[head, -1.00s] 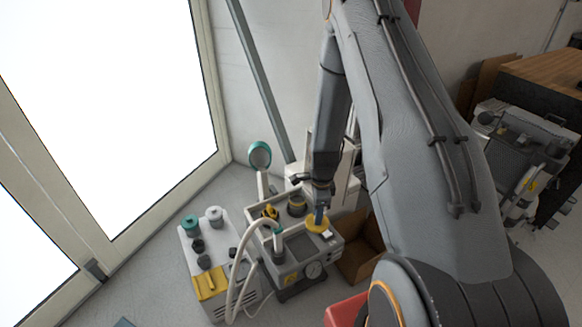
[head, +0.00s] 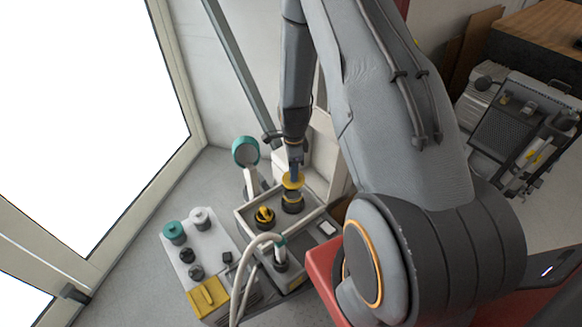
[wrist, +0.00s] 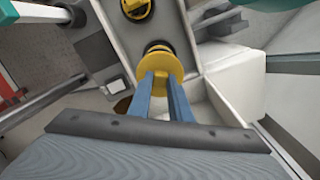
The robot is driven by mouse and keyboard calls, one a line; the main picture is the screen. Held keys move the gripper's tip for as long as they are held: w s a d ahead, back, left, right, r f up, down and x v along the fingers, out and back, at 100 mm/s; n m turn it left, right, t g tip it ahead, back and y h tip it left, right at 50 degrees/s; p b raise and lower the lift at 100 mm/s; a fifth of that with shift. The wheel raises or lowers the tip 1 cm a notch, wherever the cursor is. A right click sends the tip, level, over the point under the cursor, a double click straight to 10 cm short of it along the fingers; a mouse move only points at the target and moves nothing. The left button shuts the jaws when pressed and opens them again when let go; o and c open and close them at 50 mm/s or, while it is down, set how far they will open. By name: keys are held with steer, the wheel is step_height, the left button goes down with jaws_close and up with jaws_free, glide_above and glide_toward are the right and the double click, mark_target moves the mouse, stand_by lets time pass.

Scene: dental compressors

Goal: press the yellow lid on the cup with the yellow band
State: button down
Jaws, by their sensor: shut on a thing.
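My gripper (head: 294,172) is shut on the yellow lid (head: 293,181), a round disc with a raised grip. The lid also shows between my blue fingers in the wrist view (wrist: 160,64). The cup with the yellow band (head: 292,203) is dark and stands in the light tray directly below the lid. In the wrist view the lid overlaps the near part of this cup (wrist: 158,48), so only its far rim shows. I cannot tell whether lid and cup touch.
A black and yellow round part (head: 264,217) stands beside the cup in the tray (head: 243,219). A white hose (head: 246,262) loops in front. A white unit with teal and grey caps (head: 205,244) stands left. A teal round head (head: 245,151) rises behind.

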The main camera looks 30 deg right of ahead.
step_height(320, 180, down, 6)
steer(key=b, duration=0.3)
steer(key=shift+b, duration=0.3)
steer(key=shift+a+f, duration=0.1)
steer(key=shift+f, duration=0.15)
stand_by(2.2)
steer(key=c, duration=1.1)
jaws_free()
steer(key=shift+r+p, duration=2.2)
steer(key=shift+r, duration=1.35)
jaws_close()
